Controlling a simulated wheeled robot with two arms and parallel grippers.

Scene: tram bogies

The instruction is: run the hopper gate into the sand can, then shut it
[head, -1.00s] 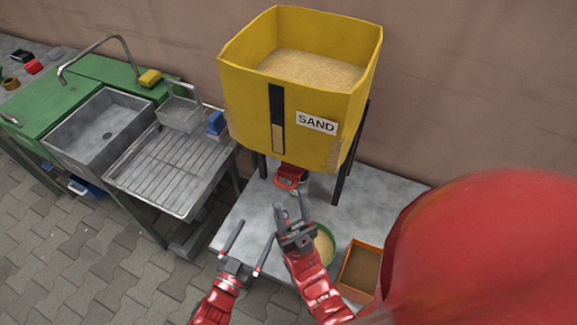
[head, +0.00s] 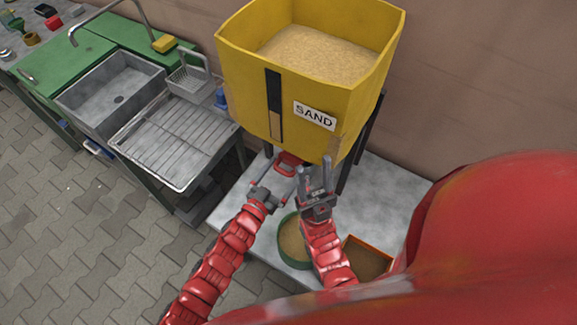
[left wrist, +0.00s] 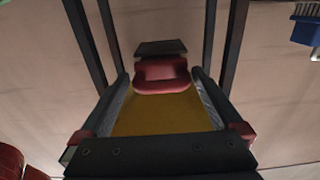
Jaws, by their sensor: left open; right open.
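The yellow hopper (head: 240,95), labelled SAND, stands on dark legs and holds sand. Its red gate handle (head: 289,162) shows below the front; it also shows in the left wrist view (left wrist: 162,76), under a dark plate (left wrist: 160,47). My left gripper (head: 279,173) is open at the handle, which appears between or just beyond its fingertips; I cannot tell which. My right gripper (head: 314,165) is open and empty, just right of the handle. A green round can (head: 283,255) with sand-coloured contents stands below, partly hidden by my right arm. The gate's outlet is hidden.
An orange-rimmed box (head: 367,243) with brown contents stands right of the can on the grey table (head: 385,195). A metal sink (head: 115,95) and ribbed drainer (head: 170,145) stand at the left. The table right of the hopper is clear.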

